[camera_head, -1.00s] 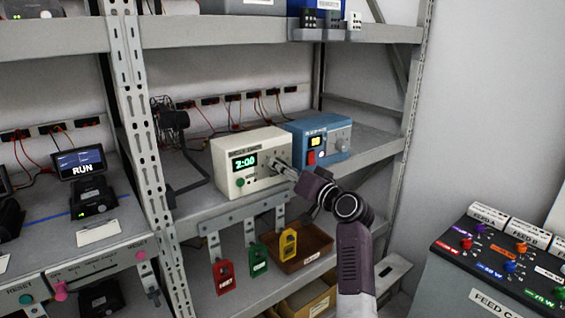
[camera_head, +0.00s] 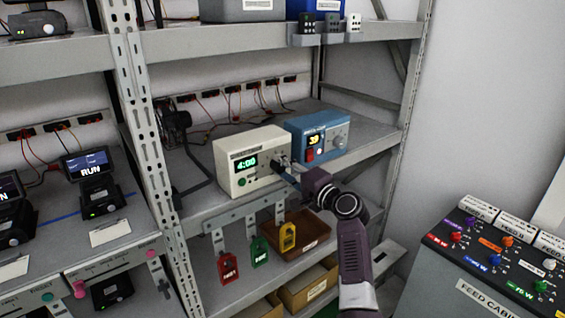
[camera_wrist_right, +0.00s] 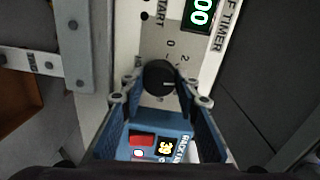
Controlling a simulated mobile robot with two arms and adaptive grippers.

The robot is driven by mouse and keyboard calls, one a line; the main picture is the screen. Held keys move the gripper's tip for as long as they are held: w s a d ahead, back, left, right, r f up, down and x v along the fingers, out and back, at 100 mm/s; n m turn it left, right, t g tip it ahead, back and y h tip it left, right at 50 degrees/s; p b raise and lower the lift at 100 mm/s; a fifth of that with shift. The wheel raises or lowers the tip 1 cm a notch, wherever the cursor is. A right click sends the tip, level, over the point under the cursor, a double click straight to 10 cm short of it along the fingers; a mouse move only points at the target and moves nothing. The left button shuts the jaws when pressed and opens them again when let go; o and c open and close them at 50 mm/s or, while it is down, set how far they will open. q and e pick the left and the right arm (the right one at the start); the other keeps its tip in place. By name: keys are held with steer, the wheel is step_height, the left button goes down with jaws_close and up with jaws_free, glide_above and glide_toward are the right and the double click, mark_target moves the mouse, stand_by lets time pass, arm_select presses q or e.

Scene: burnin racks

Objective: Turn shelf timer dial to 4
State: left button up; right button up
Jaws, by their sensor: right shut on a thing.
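The shelf timer (camera_head: 262,185) is a cream box on the middle shelf, with its green display reading 4:00. Its black dial (camera_wrist_right: 160,78) shows in the right wrist view, with a pale pointer line and printed numbers around it, partly covered. My right gripper (camera_head: 284,167) is at the timer's front, shut on the dial. The right wrist view shows its fingers (camera_wrist_right: 162,100) on either side of the dial. My left gripper is not in view.
A blue box (camera_head: 335,148) with a lit display and red switch stands just right of the timer. Red, green and yellow tags (camera_head: 259,252) hang below the shelf edge. A rack upright (camera_head: 150,165) stands left; a feed console (camera_head: 500,262) is at lower right.

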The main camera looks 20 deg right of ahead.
steer(key=shift+m+p, duration=0.3)
steer(key=shift+m, duration=0.2)
stand_by(0.3)
steer(key=o, duration=1.2)
steer(key=shift+d, duration=0.1)
steer(key=shift+c, duration=0.2)
steer(key=shift+s, duration=0.1)
steer(key=v, duration=1.1)
steer(key=shift+s+d, duration=0.2)
steer(key=shift+s, duration=0.15)
